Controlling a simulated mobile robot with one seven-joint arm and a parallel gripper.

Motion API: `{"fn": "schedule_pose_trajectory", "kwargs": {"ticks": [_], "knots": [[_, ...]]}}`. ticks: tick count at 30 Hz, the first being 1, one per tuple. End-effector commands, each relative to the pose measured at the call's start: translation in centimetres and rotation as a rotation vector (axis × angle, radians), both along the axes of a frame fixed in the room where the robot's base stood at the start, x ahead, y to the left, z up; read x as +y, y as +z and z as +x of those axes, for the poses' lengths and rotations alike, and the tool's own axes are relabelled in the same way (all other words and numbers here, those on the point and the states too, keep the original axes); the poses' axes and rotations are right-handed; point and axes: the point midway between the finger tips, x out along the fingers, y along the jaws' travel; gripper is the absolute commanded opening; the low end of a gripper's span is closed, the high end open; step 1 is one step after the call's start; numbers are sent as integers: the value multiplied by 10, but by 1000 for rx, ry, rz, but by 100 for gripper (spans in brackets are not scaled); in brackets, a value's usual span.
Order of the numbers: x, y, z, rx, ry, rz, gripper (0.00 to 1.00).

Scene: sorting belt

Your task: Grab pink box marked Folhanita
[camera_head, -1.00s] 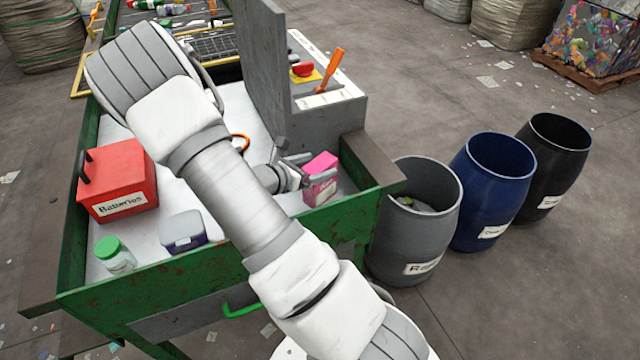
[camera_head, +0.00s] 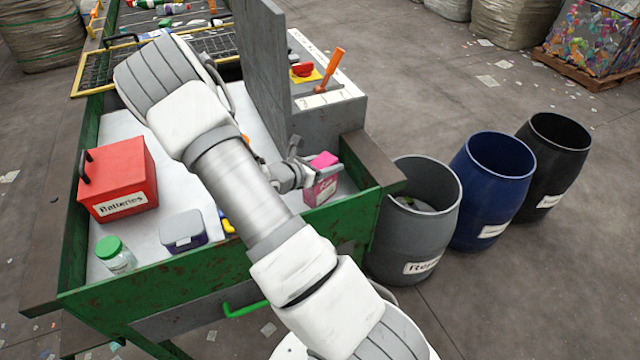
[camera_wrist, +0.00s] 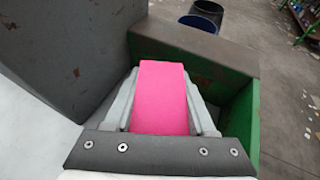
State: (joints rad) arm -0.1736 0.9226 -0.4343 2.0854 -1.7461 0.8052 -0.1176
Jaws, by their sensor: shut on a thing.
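The pink box (camera_head: 320,186) stands in the right front corner of the green-walled sorting table (camera_head: 240,262). Its side carries a light printed label, too small to read in the head view. My gripper (camera_head: 306,176) is at the box, with its fingers on either side of it. In the wrist view, the pink top of the box (camera_wrist: 161,98) fills the space between the two grey fingers, and my gripper is shut on it. Part of the box is hidden by my gripper in the head view. I cannot tell whether the box touches the table surface.
A grey upright panel (camera_head: 263,75) stands close behind the box, and the green wall (camera_wrist: 238,115) is close on its right. A red Batteries box (camera_head: 118,178), a grey-lidded container (camera_head: 183,231) and a green-capped jar (camera_head: 114,254) sit at left. Grey (camera_head: 415,235), blue (camera_head: 490,190) and black (camera_head: 550,160) barrels stand outside.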

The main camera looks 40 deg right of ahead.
Motion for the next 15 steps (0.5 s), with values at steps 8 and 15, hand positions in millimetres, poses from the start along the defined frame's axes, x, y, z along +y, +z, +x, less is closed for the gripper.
{"fn": "schedule_pose_trajectory", "kwargs": {"ticks": [8,15], "knots": [[0,0,0,0,0,0,0],[0,4,0,-1,0,0,0]]}}
